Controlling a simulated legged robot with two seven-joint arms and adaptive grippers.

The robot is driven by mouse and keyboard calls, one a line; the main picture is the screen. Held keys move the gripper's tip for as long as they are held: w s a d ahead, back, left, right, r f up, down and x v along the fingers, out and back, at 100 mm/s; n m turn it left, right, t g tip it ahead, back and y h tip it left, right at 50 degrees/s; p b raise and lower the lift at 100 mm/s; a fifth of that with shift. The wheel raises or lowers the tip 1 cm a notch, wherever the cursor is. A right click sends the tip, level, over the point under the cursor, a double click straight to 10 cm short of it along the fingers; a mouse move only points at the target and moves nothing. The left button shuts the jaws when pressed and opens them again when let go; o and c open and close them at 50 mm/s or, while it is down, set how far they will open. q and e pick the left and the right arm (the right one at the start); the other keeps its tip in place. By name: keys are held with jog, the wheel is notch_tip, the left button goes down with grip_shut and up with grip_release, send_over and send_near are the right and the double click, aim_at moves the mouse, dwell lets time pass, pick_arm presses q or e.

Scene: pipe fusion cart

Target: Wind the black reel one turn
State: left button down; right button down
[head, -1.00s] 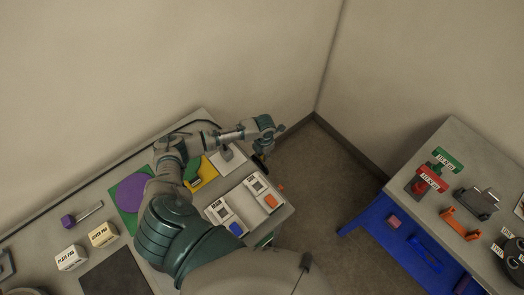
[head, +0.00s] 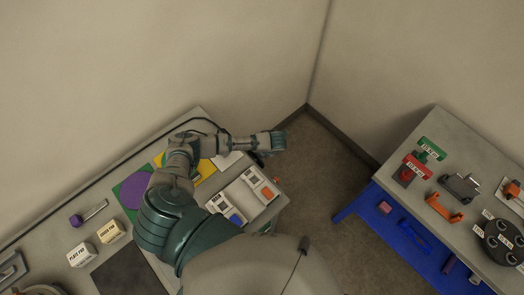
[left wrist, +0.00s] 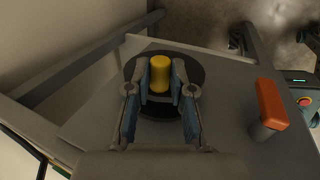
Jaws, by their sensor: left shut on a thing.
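The black reel (left wrist: 196,70) shows in the left wrist view as a dark round disc on a grey surface, with a yellow knob (left wrist: 160,73) standing up from it. My left gripper (left wrist: 161,82) has its two fingers on either side of the knob and is shut on it. In the head view my left gripper (head: 273,142) is beyond the far right end of the left bench, and it hides most of what is below it. My right gripper is in neither view.
An orange handle (left wrist: 270,104) stands right of the reel in the left wrist view. The left bench carries a purple disc (head: 134,190) and white boxes (head: 82,255). A second bench (head: 440,125) stands at the right, with bare floor (head: 320,165) between.

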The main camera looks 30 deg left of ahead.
pick_arm(q)
jog(key=shift+s, duration=0.1)
jog(key=c, duration=1)
grip_release()
jog(key=v, duration=1.1)
jog(key=shift+d+r, duration=0.15)
jog(key=shift+r, duration=0.2)
